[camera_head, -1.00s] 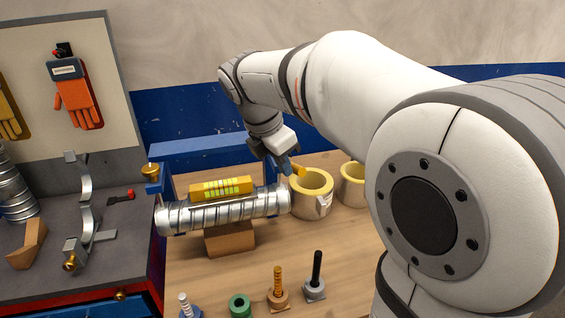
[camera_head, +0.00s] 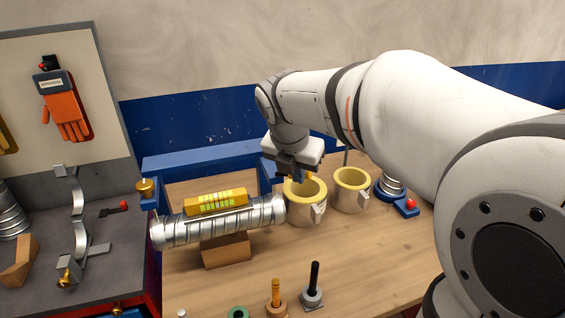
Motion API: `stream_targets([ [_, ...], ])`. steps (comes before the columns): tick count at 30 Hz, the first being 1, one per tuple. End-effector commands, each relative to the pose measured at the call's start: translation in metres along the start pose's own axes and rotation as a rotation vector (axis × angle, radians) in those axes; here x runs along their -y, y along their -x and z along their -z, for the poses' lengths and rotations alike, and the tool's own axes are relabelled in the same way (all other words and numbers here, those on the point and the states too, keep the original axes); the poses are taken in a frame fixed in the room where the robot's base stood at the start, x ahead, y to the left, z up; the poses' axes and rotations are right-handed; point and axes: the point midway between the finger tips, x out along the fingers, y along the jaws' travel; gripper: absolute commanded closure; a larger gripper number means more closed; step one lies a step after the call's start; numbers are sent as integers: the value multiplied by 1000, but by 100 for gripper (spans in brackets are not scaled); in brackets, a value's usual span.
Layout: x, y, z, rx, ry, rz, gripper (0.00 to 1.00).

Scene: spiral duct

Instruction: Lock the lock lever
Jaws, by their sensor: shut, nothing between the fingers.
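No part is clearly marked as the lock lever. A small red and black lever-like piece (camera_head: 114,208) lies on the grey bench at left. My gripper (camera_head: 303,181) points down at the rim of the nearer yellow-rimmed collar (camera_head: 304,213). Its blue fingers are shut and hold nothing. The arm's end covers part of the collar's back rim, and I cannot tell whether the fingers touch it. The silver spiral duct (camera_head: 170,232) lies to the left, with a yellow level (camera_head: 216,201) on top.
A second yellow-rimmed collar (camera_head: 350,190) stands to the right. Beyond it is a blue base with a red knob (camera_head: 410,204). A wooden block (camera_head: 226,252) supports the duct. Upright bolts (camera_head: 313,287) stand in front. The wooden tabletop (camera_head: 385,262) is clear at right.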

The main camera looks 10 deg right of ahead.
Motion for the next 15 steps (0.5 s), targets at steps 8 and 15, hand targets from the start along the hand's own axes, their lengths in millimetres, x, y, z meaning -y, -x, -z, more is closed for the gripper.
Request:
stream_targets([
  [8, 0, -3, -11, -2, 10, -1, 100],
  [15, 0, -7, -18, -2, 14, -3, 100],
])
